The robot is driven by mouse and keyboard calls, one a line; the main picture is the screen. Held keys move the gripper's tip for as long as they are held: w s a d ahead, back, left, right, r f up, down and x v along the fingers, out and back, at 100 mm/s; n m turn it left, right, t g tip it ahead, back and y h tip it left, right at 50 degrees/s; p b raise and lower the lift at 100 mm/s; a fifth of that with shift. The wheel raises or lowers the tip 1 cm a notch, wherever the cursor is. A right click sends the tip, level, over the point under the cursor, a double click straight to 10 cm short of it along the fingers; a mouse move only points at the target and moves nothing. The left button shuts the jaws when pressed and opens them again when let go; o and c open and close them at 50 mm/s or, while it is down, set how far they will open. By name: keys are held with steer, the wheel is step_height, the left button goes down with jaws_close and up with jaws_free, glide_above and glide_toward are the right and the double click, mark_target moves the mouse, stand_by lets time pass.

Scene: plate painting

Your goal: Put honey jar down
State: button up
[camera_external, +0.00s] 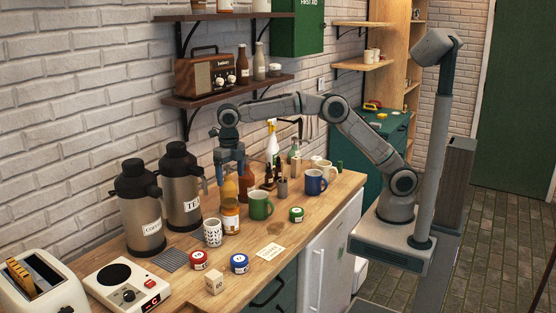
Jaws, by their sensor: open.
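An amber jar with a pale label, which looks like the honey jar (231,220), stands upright on the wooden counter (285,236), between a patterned cup and a green mug. My gripper (231,176) points down above the jar with its blue fingers apart. An orange bottle (229,190) shows between and below the fingers, just behind the jar. I cannot tell from this view whether the fingers touch it. The jar stands below the fingertips and is not between them.
The green mug (261,205) and patterned cup (213,232) stand close by. Red-lidded (198,260), blue-lidded (239,263) and green-lidded (296,215) pots are in front. The counter's right front is fairly clear.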

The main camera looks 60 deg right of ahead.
steer(key=s+d+r+m+t, duration=0.1)
steer(key=s+d+r+m, duration=0.2)
steer(key=d+m, duration=0.4)
steer(key=s+d+r+m, duration=0.2)
steer(key=d+m, duration=0.2)
steer(key=d, duration=0.5)
steer(key=s+d+r+m+t, duration=0.1)
steer(key=s+d+r+m, duration=0.2)
steer(key=d+m, duration=0.45)
steer(key=s+d+f+m, duration=0.3)
steer(key=s+d+m, duration=0.5)
steer(key=s, duration=0.1)
steer(key=s+d+f+m+t, duration=0.1)
steer(key=s+d+f+m, duration=0.3)
steer(key=s+d+m, duration=0.4)
steer(key=shift+s+t, duration=0.3)
steer(key=shift+s, duration=0.25)
steer(key=shift+m, duration=0.25)
stand_by(3.2)
